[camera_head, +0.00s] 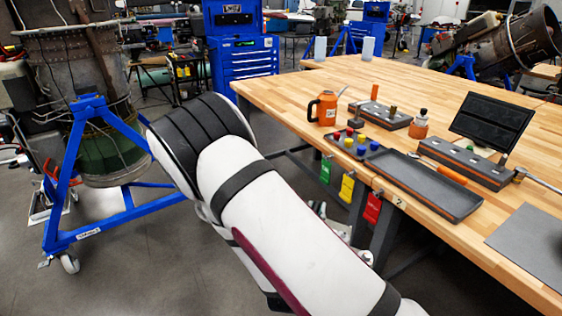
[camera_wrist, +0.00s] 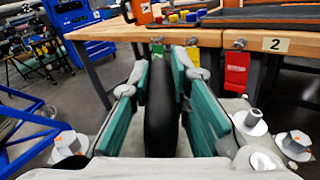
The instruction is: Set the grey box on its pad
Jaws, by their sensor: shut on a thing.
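In the wrist view, my gripper (camera_wrist: 160,105) is shut on a dark upright thing (camera_wrist: 161,115) with a rounded top, held between its teal pads. Its edge faces the camera, and I cannot tell for sure that it is the grey box. In the head view my white arm hides most of the gripper and what it holds. A flat grey pad (camera_head: 530,240) lies on the wooden table at the right front edge; I cannot tell if it is the box's own pad. My gripper is in front of the table's near edge.
A blue engine stand (camera_head: 88,130) is at left.

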